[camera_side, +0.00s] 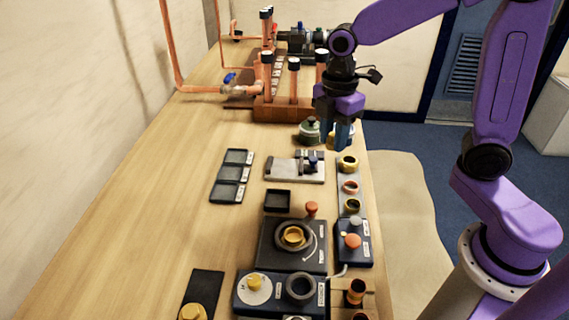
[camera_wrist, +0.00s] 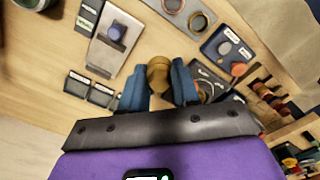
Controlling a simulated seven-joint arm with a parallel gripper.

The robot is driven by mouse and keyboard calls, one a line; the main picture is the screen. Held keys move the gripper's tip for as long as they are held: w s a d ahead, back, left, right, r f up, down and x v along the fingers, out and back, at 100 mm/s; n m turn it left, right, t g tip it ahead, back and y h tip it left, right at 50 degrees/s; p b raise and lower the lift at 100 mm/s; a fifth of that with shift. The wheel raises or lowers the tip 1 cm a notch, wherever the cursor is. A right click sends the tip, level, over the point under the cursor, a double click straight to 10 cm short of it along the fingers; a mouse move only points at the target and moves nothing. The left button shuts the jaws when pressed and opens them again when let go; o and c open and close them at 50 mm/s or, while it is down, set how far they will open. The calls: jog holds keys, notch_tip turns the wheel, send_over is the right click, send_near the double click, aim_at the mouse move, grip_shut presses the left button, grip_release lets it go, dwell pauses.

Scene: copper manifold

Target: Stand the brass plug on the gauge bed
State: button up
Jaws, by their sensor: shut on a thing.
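My gripper (camera_wrist: 160,82) is shut on the brass plug (camera_wrist: 158,68), which shows between the two blue fingers in the wrist view. In the side view my gripper (camera_side: 344,136) points down above the right edge of the bench, near the far end of the ring tray. The pale metal plate with a blue-knobbed block (camera_side: 281,173), which looks like the gauge bed, lies left of and nearer than my gripper. It also shows at upper left in the wrist view (camera_wrist: 101,58).
A tray of rings (camera_side: 341,187) lies below my gripper. Three dark labelled trays (camera_side: 231,174) lie left of the plate. A small dark box (camera_side: 277,201) and a dark fixture with a brass ring (camera_side: 292,236) stand nearer. Copper pipework (camera_side: 293,88) stands behind. The left bench is clear.

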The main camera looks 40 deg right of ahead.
jog(key=w+a+f, duration=0.2)
jog(key=w+f, duration=0.2)
jog(key=w, duration=0.5)
send_over(284, 168)
jog(key=f, duration=0.5)
jog(key=shift+s+d, duration=0.1)
jog(key=shift+s, duration=0.25)
jog(key=shift+w+f, duration=0.4)
jog(key=shift+f, duration=1.45)
jog(key=shift+s+f, duration=0.1)
jog(key=shift+f, duration=0.05)
jog(key=o, duration=0.8)
jog(key=shift+c, duration=0.2)
notch_tip(284, 168, up, 12)
jog(key=shift+r, duration=0.2)
